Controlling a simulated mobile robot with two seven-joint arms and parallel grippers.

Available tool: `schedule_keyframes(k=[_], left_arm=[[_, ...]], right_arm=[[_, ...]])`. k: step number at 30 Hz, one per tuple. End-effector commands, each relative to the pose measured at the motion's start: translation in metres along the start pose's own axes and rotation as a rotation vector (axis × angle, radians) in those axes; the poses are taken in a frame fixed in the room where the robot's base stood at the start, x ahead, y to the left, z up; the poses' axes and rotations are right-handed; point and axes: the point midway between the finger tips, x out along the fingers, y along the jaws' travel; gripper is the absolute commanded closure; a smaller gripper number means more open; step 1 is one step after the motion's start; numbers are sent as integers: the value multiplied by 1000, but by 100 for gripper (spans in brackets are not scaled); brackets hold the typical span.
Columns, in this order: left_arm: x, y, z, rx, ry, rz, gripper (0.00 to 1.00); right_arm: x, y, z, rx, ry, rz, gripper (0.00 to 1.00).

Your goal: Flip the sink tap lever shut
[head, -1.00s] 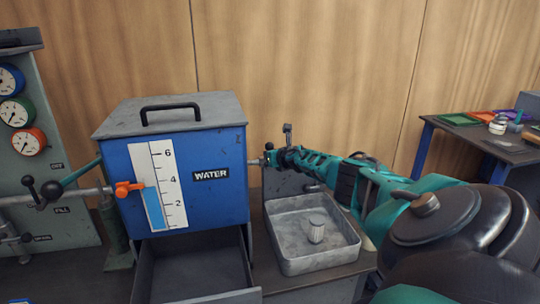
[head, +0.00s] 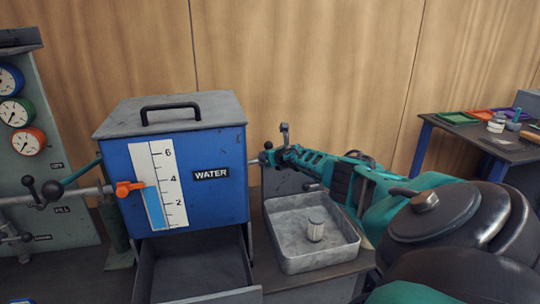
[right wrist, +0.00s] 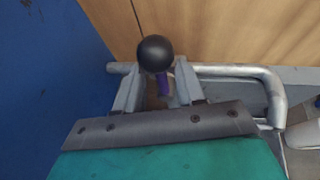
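The tap lever ends in a black ball knob (right wrist: 155,53) on a purple stem (right wrist: 163,84) in the right wrist view. In the head view the knob (head: 268,146) is small, just right of the blue water tank. My right gripper (right wrist: 157,90) has its two grey fingers apart, one on each side of the stem; gaps show, and contact cannot be made out. In the head view this gripper (head: 277,148) is at the tap above the grey sink basin (head: 288,264). The tap pipe (right wrist: 235,71) runs behind the fingers and bends down at right. My left gripper is out of view.
The blue water tank (head: 215,210) stands close left of the tap. A ribbed pale cylinder (head: 316,230) stands in the basin. A gauge panel with pipes (head: 65,215) is at far left. A side table (head: 480,140) with trays is at far right.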

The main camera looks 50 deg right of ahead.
Motion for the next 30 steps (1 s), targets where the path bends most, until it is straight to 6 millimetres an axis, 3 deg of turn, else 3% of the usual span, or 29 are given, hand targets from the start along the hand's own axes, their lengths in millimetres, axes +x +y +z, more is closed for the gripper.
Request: schedule_keyframes(k=[11, 16, 21, 30], left_arm=[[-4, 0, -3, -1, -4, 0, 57], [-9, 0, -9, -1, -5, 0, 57], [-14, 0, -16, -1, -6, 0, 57], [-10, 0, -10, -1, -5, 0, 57]], right_arm=[[-5, -1, 6, -7, -5, -3, 62], [-15, -1, 10, -10, -9, -4, 62], [-29, -1, 1, -4, 5, 1, 62], [-39, 6, 10, -6, -18, 15, 62]])
